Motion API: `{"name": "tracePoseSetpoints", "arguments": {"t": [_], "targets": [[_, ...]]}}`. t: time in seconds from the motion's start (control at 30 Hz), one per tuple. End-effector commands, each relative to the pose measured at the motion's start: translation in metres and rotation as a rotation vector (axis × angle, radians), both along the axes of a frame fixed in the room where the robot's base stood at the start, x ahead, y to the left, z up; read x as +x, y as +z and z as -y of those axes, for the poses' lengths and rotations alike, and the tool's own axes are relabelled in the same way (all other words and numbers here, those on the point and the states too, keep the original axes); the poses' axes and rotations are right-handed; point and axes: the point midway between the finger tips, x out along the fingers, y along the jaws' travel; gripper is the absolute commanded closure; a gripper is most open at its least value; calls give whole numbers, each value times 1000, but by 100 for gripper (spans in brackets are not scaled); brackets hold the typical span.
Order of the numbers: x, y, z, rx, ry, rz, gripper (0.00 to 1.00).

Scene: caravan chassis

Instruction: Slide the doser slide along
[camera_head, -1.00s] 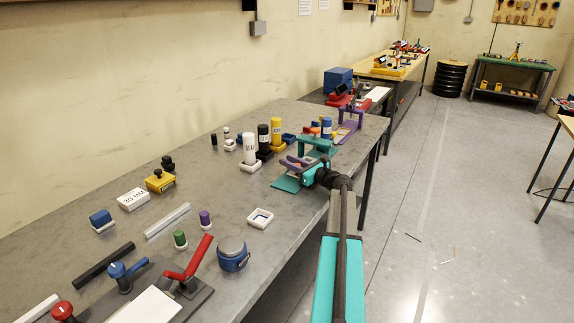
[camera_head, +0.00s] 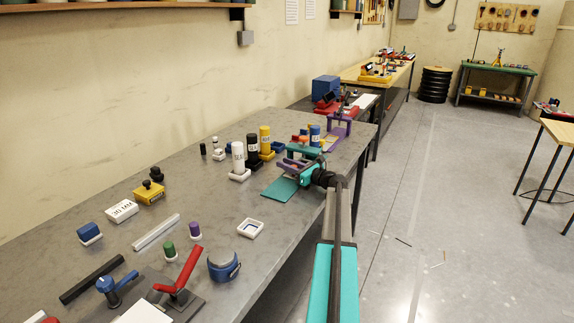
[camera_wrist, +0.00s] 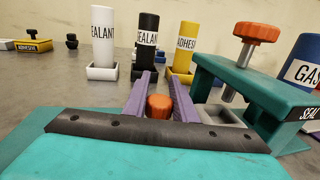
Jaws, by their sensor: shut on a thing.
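The doser is a teal fixture on the grey bench. It has a flat teal plate (camera_head: 281,189) and a teal frame (camera_head: 304,150), which shows at the right of the wrist view (camera_wrist: 255,85) with an orange-topped screw (camera_wrist: 256,32) above a grey block. My gripper (camera_head: 294,163) is over the doser, beside the frame. In the wrist view its purple fingers (camera_wrist: 161,85) are shut on a small orange knob (camera_wrist: 158,106), apparently the doser slide's. My dark palm edge hides the slide's body below the knob.
White (camera_wrist: 103,38), black (camera_wrist: 146,42) and yellow (camera_wrist: 186,46) tubes stand in holders just behind the doser. A blue tube (camera_wrist: 304,62) is close at the right. A small white tray (camera_head: 250,228) lies nearer on the bench. The bench's right edge is close.

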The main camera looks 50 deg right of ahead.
Motion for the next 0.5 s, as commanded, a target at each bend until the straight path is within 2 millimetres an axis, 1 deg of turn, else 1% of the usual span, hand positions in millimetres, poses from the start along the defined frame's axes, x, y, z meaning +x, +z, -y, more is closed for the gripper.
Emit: {"name": "tracePoseSetpoints", "arguments": {"t": [0.03, 0.07, 0.13, 0.17, 0.5], "targets": [[0, 4, 6, -2, -15, 4, 100], [0, 4, 7, -2, -15, 4, 71], [0, 4, 6, -2, -14, 3, 59], [0, 3, 6, -2, -14, 3, 57], [-1, 2, 4, -1, -9, 2, 57]]}}
